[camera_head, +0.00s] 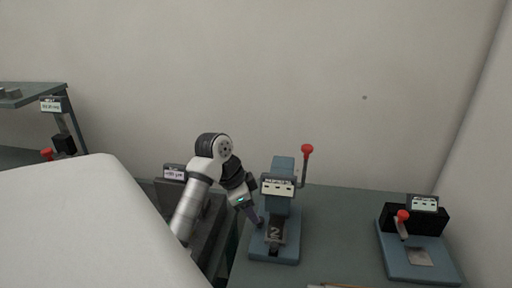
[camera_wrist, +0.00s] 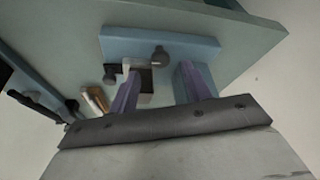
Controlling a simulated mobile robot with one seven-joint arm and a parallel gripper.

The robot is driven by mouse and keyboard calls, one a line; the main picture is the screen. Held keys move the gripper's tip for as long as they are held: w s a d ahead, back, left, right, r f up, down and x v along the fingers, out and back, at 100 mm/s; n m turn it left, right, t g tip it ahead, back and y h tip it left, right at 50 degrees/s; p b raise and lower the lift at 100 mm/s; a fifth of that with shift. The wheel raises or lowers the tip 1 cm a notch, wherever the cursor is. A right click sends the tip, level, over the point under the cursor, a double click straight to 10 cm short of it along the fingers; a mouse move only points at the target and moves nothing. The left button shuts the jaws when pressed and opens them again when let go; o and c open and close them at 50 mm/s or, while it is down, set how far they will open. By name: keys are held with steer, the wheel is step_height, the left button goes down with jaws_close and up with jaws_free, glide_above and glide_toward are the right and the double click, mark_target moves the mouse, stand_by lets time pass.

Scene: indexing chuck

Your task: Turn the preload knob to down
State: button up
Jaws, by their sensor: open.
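A blue-grey fixture (camera_head: 284,166) stands on the bench, with a label plate, a red-balled lever (camera_head: 307,149) pointing up and a dark block marked 2 (camera_head: 275,233). A small dark round knob (camera_wrist: 160,54) shows in the gap between the fingertips, in front of the blue base (camera_wrist: 190,46). The fingers do not appear shut on it. The knob's setting cannot be read.
Another blue-based device (camera_head: 418,262) with a red-balled lever stands at the right. A dark grey labelled unit (camera_head: 174,184) is behind my arm at the left. Bare bench (camera_head: 340,215) lies between the fixture and the right device. A wall closes the back.

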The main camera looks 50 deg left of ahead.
steer(key=shift+p+x, duration=0.3)
steer(key=shift+x, duration=1.65)
steer(key=c, duration=1)
steer(key=shift+m, duration=0.3)
steer(key=m+b, duration=0.1)
steer(key=m, duration=0.1)
steer(key=m+g+h+b, duration=0.1)
steer(key=m, duration=0.1)
steer(key=shift+w+a, duration=0.15)
steer(key=shift+a, duration=0.05)
steer(key=shift+w+a+m+g+h+b, duration=0.1)
steer(key=shift+m+g+h+b, duration=0.25)
steer(key=shift+m, duration=0.8)
steer(key=shift+w+m+g+h+b, duration=0.15)
steer(key=shift+m+g+b, duration=0.35)
steer(key=shift+m, duration=0.65)
steer(key=shift+r, duration=0.1)
